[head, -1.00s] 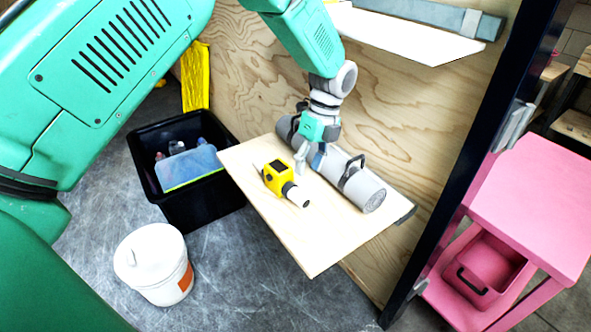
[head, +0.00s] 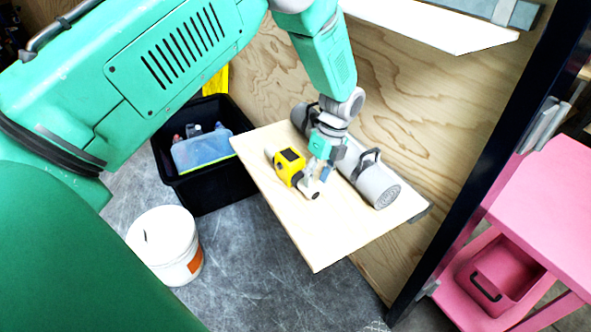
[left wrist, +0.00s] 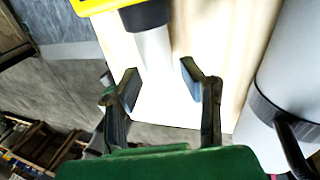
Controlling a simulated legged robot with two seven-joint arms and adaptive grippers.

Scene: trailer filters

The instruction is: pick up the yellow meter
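The yellow meter (head: 289,168) lies on the light wooden shelf (head: 318,238), with its grey-white cylindrical end pointing toward the right front. In the left wrist view the meter's yellow body (left wrist: 98,5) shows at the top edge, and its pale cylinder (left wrist: 155,48) points down toward the gap between my fingers. My left gripper (head: 318,177) is over the shelf at the cylinder end of the meter. In the left wrist view its two fingers (left wrist: 160,88) are apart with nothing between the tips. My right gripper is not in view.
A grey cylinder (head: 376,186) with black handles lies on the shelf just right of my left gripper, against the plywood wall (head: 400,110). A black bin (head: 212,188), a white bucket (head: 165,243) and a pink cart (head: 545,200) stand around. The shelf's front part is clear.

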